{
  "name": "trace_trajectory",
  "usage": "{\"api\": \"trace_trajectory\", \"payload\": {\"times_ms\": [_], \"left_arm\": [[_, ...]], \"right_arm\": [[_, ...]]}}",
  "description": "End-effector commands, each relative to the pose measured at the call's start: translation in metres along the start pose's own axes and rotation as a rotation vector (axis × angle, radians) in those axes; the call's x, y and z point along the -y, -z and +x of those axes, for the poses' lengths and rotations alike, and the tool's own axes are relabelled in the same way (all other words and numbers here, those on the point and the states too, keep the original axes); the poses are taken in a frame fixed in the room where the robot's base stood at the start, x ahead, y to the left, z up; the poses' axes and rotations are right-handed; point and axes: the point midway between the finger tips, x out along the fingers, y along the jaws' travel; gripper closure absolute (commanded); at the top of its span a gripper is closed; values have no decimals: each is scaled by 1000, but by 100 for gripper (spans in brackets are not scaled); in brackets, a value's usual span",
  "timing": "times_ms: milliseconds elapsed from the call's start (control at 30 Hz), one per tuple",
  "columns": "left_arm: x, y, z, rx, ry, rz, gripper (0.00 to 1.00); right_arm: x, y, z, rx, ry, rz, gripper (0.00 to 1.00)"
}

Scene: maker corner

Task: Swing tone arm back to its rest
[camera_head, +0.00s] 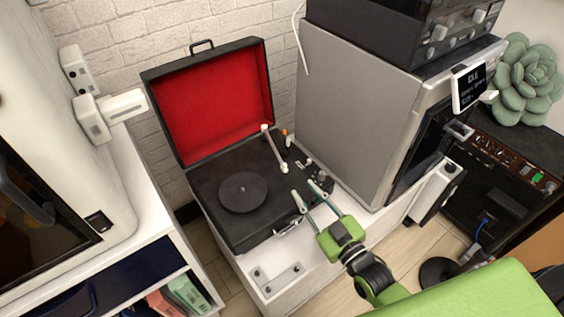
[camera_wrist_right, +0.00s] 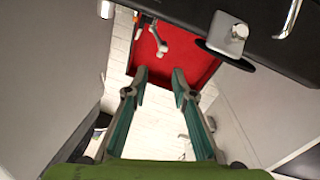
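The record player (camera_head: 228,228) is a black case with its red-lined lid (camera_head: 215,100) standing open. Its round dark platter (camera_head: 242,192) lies in the left part of the deck. The pale tone arm (camera_head: 275,150) runs from the back of the deck toward the front, right of the platter and apart from it. In the right wrist view a pale piece that looks like the tone arm (camera_wrist_right: 157,40) shows against the red lid. My right gripper (camera_head: 305,189) is open and empty over the deck's front right edge, nearer than the tone arm's front end. It also shows open in the wrist view (camera_wrist_right: 160,75). My left gripper is out of view.
A large grey machine (camera_head: 350,110) stands close on the right of the player, with a black unit (camera_head: 405,30) on top. A white cabinet (camera_head: 285,280) carries the player; a grey bracket (camera_head: 278,277) lies at its front. Another white machine (camera_head: 125,190) stands left.

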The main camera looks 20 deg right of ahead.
Motion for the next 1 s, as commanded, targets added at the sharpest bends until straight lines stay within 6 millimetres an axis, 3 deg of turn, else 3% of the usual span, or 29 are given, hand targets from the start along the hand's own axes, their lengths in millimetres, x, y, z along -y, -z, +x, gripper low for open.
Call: {"api": "trace_trajectory", "payload": {"times_ms": [300, 500, 700, 1000], "left_arm": [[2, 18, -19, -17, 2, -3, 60], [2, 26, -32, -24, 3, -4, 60], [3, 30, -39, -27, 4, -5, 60], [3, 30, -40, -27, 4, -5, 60]], "right_arm": [[0, 0, 70, -4, -1, 1, 76], [0, 0, 102, -2, -1, 0, 76], [0, -1, 115, 1, 0, 1, 76], [0, 0, 117, 1, 0, 1, 78]]}}
